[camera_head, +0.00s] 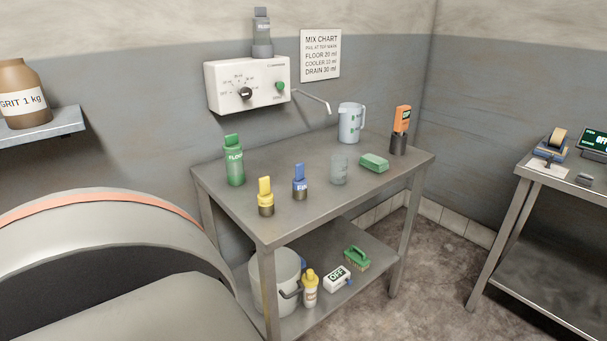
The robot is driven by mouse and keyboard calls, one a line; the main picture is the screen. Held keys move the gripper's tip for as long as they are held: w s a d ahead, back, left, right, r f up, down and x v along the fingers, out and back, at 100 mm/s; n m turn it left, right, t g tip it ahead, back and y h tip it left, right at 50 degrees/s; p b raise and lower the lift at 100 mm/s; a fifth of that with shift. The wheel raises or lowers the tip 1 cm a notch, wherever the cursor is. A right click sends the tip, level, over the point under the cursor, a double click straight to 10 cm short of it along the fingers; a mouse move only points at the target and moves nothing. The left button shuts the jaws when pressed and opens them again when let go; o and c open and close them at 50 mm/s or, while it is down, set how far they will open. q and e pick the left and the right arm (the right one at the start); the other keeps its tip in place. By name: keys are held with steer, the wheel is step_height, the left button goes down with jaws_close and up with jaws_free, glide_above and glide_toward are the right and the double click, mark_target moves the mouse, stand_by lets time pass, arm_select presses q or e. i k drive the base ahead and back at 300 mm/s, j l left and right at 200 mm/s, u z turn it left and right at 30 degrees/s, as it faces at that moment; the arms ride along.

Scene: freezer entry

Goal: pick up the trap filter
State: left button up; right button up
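I cannot pick out the trap filter with certainty. A small grey, see-through cylinder (339,169) stands upright on the steel table (300,219), between the blue-topped item and a green block; I cannot tell whether it is a filter or a beaker. Neither of my grippers is in view.
The table also holds a green bottle (234,162), yellow-topped (265,196) and blue-topped (300,182) items, a green block (374,162), a jug (351,123) and an orange device (402,120). A bucket (270,282) stands on its lower shelf. Another table (543,178) is right.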

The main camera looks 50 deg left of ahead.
mark_target(298, 183)
steer(key=i+l+u, duration=0.15)
steer(key=i+u, duration=0.2)
steer(key=u, duration=0.15)
steer(key=i+l+u, duration=0.25)
steer(key=u, duration=0.2)
steer(key=i+l+u, duration=0.6)
steer(key=l+u, duration=0.25)
steer(key=u, duration=0.15)
